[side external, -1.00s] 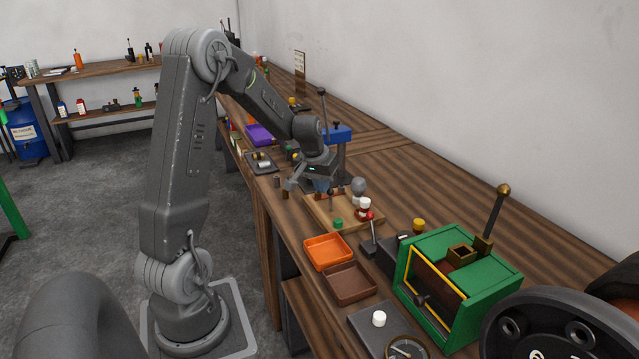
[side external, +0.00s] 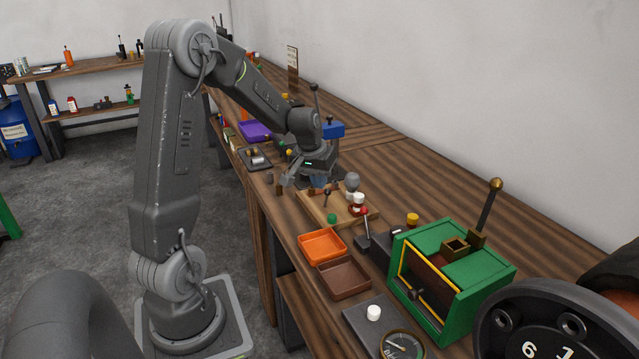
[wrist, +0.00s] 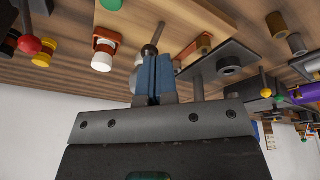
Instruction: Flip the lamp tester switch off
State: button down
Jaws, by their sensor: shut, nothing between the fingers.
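The lamp tester appears to be the light wooden board (side external: 366,217) on the bench, with a grey bulb (side external: 352,181) and a green knob (side external: 331,218). A thin dark lever (side external: 326,196), which looks like its switch, stands on the board. My gripper (side external: 319,183) is low over the board's far end, close to the lever. In the wrist view its blue fingers (wrist: 153,62) are together with nothing between them. The lever (wrist: 154,38) shows there right at the fingertips; I cannot tell whether they touch. The bulb is partly hidden behind the fingers.
A white-and-red part (side external: 358,204) stands at the board's right edge. Orange (side external: 322,245) and brown (side external: 343,278) trays and a green box (side external: 450,275) lie nearer the camera. A blue-topped stand (side external: 332,131) is behind my gripper. The bench's wall side is mostly clear.

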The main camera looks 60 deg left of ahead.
jog(key=shift+a+r, duration=0.1)
jog(key=shift+r, duration=0.05)
jog(key=s+d+v, duration=0.1)
jog(key=s+v, duration=0.1)
jog(key=v, duration=1)
jog(key=shift+f, duration=0.4)
jog(key=shift+s, duration=0.1)
